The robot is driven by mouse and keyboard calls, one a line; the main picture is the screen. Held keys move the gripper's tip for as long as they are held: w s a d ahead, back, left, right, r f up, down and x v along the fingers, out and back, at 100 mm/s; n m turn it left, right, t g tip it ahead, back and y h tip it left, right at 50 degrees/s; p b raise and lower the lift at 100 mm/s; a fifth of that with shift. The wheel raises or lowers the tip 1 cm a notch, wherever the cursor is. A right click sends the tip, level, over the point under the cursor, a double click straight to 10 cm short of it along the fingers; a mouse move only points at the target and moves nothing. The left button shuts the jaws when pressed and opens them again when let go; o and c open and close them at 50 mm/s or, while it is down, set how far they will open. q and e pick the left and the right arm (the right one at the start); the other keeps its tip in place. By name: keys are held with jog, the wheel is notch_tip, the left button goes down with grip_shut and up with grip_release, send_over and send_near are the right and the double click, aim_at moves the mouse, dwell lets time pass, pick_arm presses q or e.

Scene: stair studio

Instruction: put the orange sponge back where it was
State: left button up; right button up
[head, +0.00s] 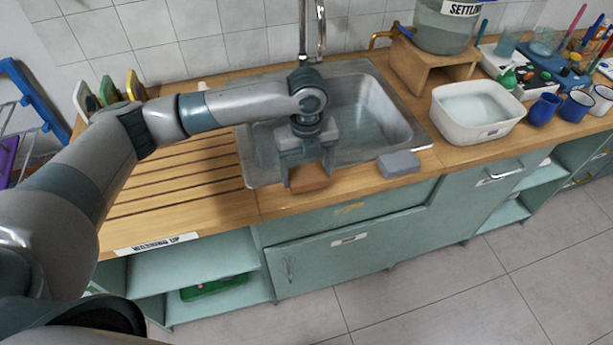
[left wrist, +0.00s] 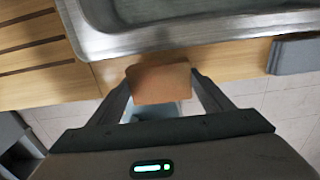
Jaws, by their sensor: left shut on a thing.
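The orange sponge (head: 309,178) is a small orange-brown block at the front edge of the sink. My left gripper (head: 307,172) is shut on it, with a finger on each side. In the left wrist view the sponge (left wrist: 160,84) sits between the fingertips of my left gripper (left wrist: 160,90), over the front edge of the wooden counter. I cannot tell whether it touches the counter. My right gripper is not in view.
The metal sink (head: 375,108) lies behind the gripper under a tap (head: 312,30). A grey sponge (head: 399,164) lies on the counter to the right. A white basin (head: 477,110) stands farther right. The grooved wooden drainer (head: 180,180) at left is clear.

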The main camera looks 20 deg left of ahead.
aim_at(307, 173)
pick_arm(q)
jog(key=shift+f+p, duration=0.35)
jog(key=shift+f, duration=0.95)
jog(key=o, duration=1)
jog(key=shift+f, duration=0.1)
jog(key=shift+r+b, duration=0.35)
jog(key=shift+r, duration=0.45)
notch_tip(307, 173, up, 9)
jog(key=b, duration=0.2)
jog(key=shift+r+b, duration=0.15)
jog(key=shift+b, duration=0.25)
jog(key=shift+r, duration=0.7)
